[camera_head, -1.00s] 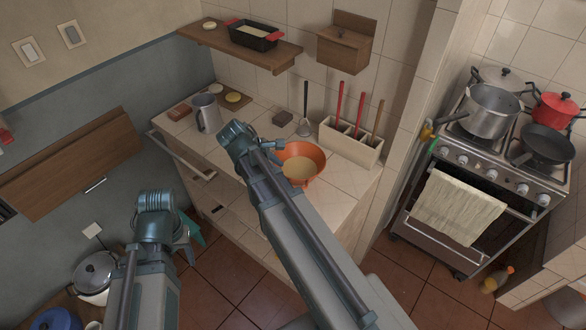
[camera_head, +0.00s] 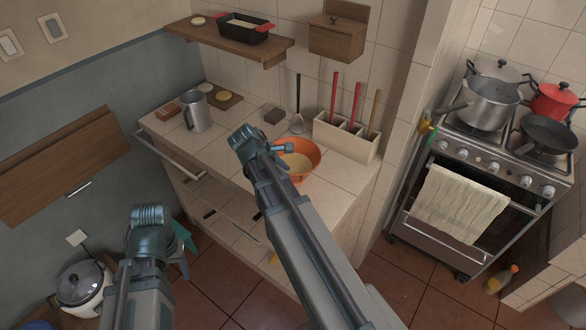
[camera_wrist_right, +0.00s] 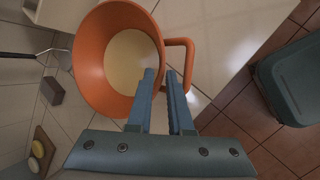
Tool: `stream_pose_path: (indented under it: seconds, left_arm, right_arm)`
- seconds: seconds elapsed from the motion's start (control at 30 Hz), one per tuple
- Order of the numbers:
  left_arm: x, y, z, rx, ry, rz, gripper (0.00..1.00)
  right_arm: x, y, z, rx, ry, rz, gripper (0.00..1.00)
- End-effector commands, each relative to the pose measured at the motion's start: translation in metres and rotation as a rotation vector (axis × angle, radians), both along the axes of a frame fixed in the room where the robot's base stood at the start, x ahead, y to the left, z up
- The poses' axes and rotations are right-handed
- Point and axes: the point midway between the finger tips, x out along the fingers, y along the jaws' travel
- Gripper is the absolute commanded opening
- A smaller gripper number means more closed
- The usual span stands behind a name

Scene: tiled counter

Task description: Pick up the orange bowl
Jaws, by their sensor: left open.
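The orange bowl (camera_head: 301,157), with pale contents and a side handle, sits on the tiled counter. The right arm covers its left part in the head view. My right gripper (camera_head: 282,148) is at the bowl's left rim. In the right wrist view the bowl (camera_wrist_right: 88,62) is close, and the right gripper's fingers (camera_wrist_right: 162,75) are near together at its wall. One finger overlaps the inside and the other lies between wall and handle. Whether they press the wall is unclear. My left gripper (camera_head: 183,262) is low at the left, off the counter, open and empty.
A utensil holder (camera_head: 346,138) stands behind the bowl. A grey mug (camera_head: 196,112), a brown block (camera_head: 273,116) and a small board (camera_head: 224,97) are further left. A wooden shelf (camera_head: 228,50) hangs above. The counter's front right is clear.

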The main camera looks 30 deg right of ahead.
Motion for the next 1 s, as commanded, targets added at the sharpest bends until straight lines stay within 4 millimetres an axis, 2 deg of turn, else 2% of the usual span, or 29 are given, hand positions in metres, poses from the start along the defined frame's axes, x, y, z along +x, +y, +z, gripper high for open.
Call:
stream_pose_path:
  seconds: [0.2,0.33,0.6,0.7,0.73,1.0]
  left_arm:
    - [0.000,0.000,-0.028,0.000,0.000,0.000,0.54]
    - [0.000,0.000,-0.040,0.000,0.000,0.000,0.54]
    - [0.000,0.000,-0.039,0.000,0.000,0.000,0.54]
    - [0.000,0.000,-0.039,0.000,0.000,0.000,0.54]
    - [0.000,0.000,-0.039,0.000,0.000,0.000,0.54]
    - [0.000,0.000,-0.039,0.000,0.000,0.000,0.54]
  right_arm:
    - [-0.001,-0.017,-0.028,0.000,0.000,-0.002,0.18]
    - [0.001,-0.025,-0.040,0.000,0.001,-0.002,0.18]
    - [0.001,-0.027,-0.039,0.000,0.000,0.000,0.18]
    - [0.001,-0.027,-0.039,0.000,0.000,0.000,0.02]
    - [0.001,-0.027,-0.039,0.000,0.000,0.000,0.00]
    - [0.001,-0.026,-0.039,0.000,0.000,0.000,0.00]
